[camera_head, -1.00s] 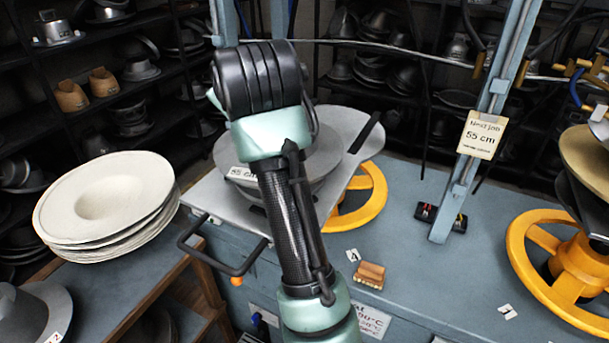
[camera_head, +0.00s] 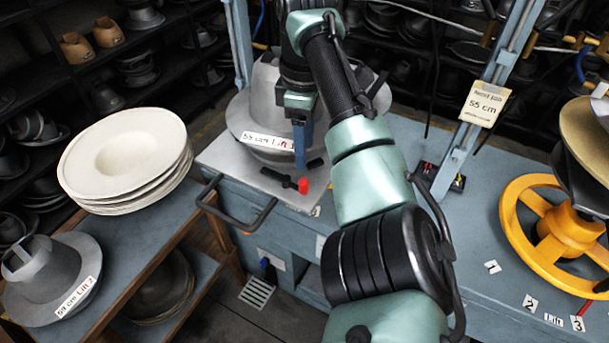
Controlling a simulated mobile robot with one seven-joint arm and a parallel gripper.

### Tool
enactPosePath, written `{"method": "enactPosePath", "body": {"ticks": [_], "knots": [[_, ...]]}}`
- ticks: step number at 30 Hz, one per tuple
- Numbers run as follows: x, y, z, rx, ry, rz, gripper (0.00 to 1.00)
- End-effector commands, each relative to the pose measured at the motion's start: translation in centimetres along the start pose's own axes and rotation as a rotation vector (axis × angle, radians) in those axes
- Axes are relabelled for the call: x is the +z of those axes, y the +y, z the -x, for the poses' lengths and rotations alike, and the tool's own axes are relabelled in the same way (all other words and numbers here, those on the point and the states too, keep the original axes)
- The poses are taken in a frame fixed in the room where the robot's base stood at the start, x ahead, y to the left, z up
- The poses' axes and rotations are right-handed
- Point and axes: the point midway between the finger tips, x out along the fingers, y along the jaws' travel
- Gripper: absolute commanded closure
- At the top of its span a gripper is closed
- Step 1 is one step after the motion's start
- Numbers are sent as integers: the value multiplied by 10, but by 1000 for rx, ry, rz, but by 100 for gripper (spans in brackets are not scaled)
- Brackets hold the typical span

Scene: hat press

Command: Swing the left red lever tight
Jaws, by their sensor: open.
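The left red lever (camera_head: 304,186) is a short black bar with a red end. It lies low at the front of the grey metal plate (camera_head: 228,160), just below the rim of the grey hat mould (camera_head: 248,118). My gripper (camera_head: 303,168) points down over the plate, its blue fingers right above and beside the red end. The gripper is open. From this angle I cannot tell whether a finger touches the lever or whether the red end lies between the fingers. My arm hides the right part of the mould and plate.
A stack of cream hat bodies (camera_head: 125,160) and another grey mould (camera_head: 48,270) stand on the left bench. A yellow handwheel (camera_head: 525,218) is at right. Shelves of moulds fill the back.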

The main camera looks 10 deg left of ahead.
Motion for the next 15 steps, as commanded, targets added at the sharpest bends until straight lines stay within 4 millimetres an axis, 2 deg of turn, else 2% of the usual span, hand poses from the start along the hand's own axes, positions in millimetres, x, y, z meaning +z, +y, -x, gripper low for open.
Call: {"method": "enactPosePath", "body": {"ticks": [9, 15], "knots": [[0, 0, -64, -2, -2, -2, 45], [0, 0, -90, 0, -1, -2, 45]]}}
